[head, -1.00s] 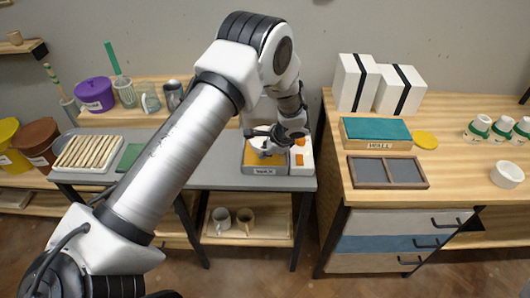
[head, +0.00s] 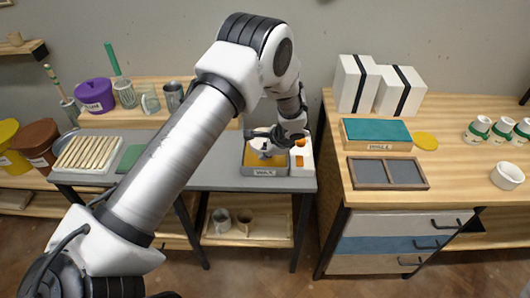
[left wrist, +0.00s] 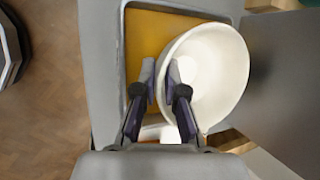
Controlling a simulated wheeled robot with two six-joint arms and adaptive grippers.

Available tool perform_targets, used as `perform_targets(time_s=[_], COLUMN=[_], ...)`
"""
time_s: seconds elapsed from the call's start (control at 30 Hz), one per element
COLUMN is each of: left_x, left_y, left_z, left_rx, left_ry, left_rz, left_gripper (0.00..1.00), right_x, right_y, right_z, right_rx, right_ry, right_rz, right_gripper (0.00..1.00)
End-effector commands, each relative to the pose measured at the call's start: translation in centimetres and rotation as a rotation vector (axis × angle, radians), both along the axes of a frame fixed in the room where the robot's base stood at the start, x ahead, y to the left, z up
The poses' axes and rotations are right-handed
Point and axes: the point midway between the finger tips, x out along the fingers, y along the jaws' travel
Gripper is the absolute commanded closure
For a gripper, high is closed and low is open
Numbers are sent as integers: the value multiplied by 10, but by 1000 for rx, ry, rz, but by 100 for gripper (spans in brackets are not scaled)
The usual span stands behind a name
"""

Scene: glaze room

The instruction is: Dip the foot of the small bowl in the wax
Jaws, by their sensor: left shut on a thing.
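My left gripper (head: 265,145) is above the wax tray (head: 264,173) on the grey table. In the left wrist view its two fingers (left wrist: 163,88) are closed on the near wall of a white bowl (left wrist: 218,80), one inside the rim and one outside. The bowl is over the tray, and the amber wax (left wrist: 145,40) shows beside it. The bowl's foot is hidden, so I cannot tell whether it touches the wax. In the head view the arm covers most of the bowl. My right gripper is not in view.
A white unit with orange parts (head: 302,165) stands right beside the wax tray. A rack of wooden sticks (head: 85,154) and a green pad (head: 130,158) lie to the left.

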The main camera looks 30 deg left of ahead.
Motion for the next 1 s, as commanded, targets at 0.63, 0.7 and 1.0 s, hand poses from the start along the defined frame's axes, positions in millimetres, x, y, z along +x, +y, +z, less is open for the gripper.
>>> perform_targets(time_s=[0.63,0.7,1.0], left_x=[0,0,0], left_y=[0,0,0], left_z=[71,72,70], left_rx=[1,0,0], left_ry=[-1,0,0], left_rz=[0,0,0], left_gripper=[100,100,100], right_x=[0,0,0], right_y=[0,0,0], right_z=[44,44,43], right_rx=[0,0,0], right_ry=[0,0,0], right_rz=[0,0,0], right_gripper=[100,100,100])
